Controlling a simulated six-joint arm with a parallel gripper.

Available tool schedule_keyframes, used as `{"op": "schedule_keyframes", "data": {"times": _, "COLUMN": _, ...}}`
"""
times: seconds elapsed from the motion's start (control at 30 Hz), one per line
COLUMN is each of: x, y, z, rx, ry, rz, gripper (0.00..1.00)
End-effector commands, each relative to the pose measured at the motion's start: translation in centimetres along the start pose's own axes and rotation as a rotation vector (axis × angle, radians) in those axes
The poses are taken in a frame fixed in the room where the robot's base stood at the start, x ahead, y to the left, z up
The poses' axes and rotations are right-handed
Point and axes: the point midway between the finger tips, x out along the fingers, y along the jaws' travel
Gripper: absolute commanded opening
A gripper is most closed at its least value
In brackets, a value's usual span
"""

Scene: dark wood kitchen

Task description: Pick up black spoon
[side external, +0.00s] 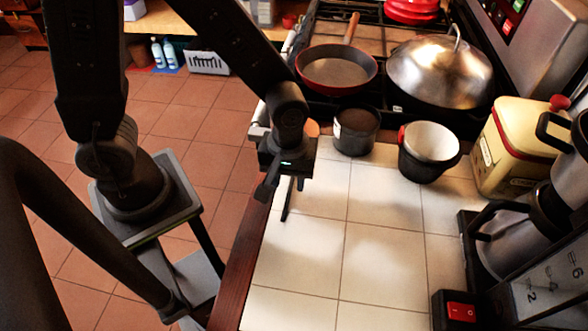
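My gripper (281,188) is over the left edge of the white tiled counter (345,235), pointing down. A thin dark strip (288,203) extends below it over the tiles. This may be the black spoon, mostly hidden by the gripper, but I cannot tell it surely from a finger. No spoon bowl shows clearly. I cannot tell whether the fingers are open or closed on the strip.
A small dark pot (355,132) and a black-and-white pot (428,152) stand behind on the counter. A red pan (337,68) and lidded wok (438,70) sit on the stove. A cream tin (515,145) and coffee machine (510,240) stand right. The middle tiles are clear.

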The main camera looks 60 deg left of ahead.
Motion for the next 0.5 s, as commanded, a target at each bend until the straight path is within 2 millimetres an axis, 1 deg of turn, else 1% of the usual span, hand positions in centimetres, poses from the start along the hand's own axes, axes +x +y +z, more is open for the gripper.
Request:
{"op": "schedule_keyframes", "data": {"times": 0.03, "x": 0.9, "y": -0.1, "z": 0.1, "rx": 0.001, "ry": -0.002, "rz": -0.005, "gripper": 0.39}}
{"op": "schedule_keyframes", "data": {"times": 0.1, "x": 1.7, "y": 0.0, "z": 0.1, "rx": 0.0, "ry": -0.001, "rz": -0.003, "gripper": 0.39}}
{"op": "schedule_keyframes", "data": {"times": 0.2, "x": 2.3, "y": 0.0, "z": 0.0, "rx": 0.0, "ry": 0.0, "rz": -0.001, "gripper": 0.39}}
{"op": "schedule_keyframes", "data": {"times": 0.43, "x": 2.5, "y": 0.0, "z": 0.0, "rx": 0.0, "ry": 0.0, "rz": 0.001, "gripper": 0.39}}
{"op": "schedule_keyframes", "data": {"times": 0.47, "x": 2.5, "y": 0.0, "z": 0.0, "rx": 0.0, "ry": 0.0, "rz": 0.001, "gripper": 0.38}}
{"op": "schedule_keyframes", "data": {"times": 0.5, "x": 2.4, "y": 0.0, "z": 0.0, "rx": 0.0, "ry": 0.0, "rz": 0.001, "gripper": 0.34}}
